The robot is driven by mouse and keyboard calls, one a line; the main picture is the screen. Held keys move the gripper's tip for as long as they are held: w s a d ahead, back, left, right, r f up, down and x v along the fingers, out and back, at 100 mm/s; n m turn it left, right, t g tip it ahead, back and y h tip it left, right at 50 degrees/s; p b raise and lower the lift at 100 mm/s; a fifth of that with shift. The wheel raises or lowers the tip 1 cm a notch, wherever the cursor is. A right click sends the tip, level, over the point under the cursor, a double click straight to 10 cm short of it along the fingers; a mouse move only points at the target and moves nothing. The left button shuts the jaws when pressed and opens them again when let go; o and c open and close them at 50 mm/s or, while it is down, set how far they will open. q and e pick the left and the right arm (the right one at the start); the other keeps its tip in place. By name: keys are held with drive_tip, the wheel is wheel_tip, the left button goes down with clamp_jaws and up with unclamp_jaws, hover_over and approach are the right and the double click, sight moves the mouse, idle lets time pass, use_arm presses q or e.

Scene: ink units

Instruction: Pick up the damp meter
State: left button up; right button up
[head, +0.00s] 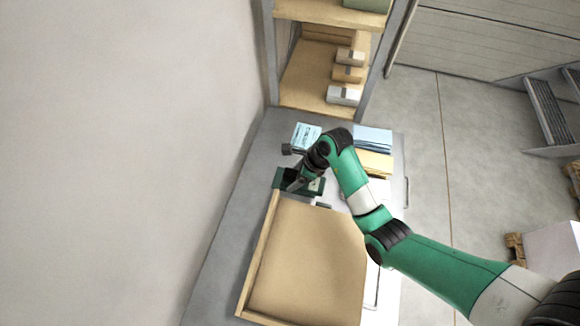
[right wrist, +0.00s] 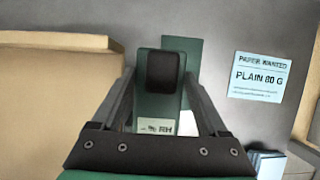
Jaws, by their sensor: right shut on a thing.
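The damp meter (right wrist: 158,108) is a dark green block with a black rounded pad at its far end and a white "% RH" label at its near end. In the right wrist view it lies between the two fingers of my right gripper (right wrist: 162,105), which is shut on it. In the head view the right gripper (head: 297,184) points down at the grey worktop, just behind the tan board, and partly hides the meter. A flat green piece (right wrist: 188,48) shows beyond and under the meter; I cannot tell whether they touch. My left gripper is out of view.
A wood-edged tan board or tray (head: 308,262) stands in front of the gripper. A pale blue "paper wanted" note (right wrist: 259,77) lies on the worktop (head: 240,200). Blue and yellow paper stacks (head: 374,163) lie to the right. A shelf with boxes (head: 345,95) stands behind.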

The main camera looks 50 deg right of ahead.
drive_tip(key=s+a+r, duration=0.1)
drive_tip(key=s, duration=0.1)
drive_tip(key=s+a+r+p, duration=0.1)
drive_tip(key=s, duration=0.1)
drive_tip(key=s+a+r+p, duration=0.1)
drive_tip(key=s, duration=0.2)
drive_tip(key=shift+a+r, duration=0.2)
drive_tip(key=shift+s+a, duration=0.15)
drive_tip(key=shift+s, duration=0.15)
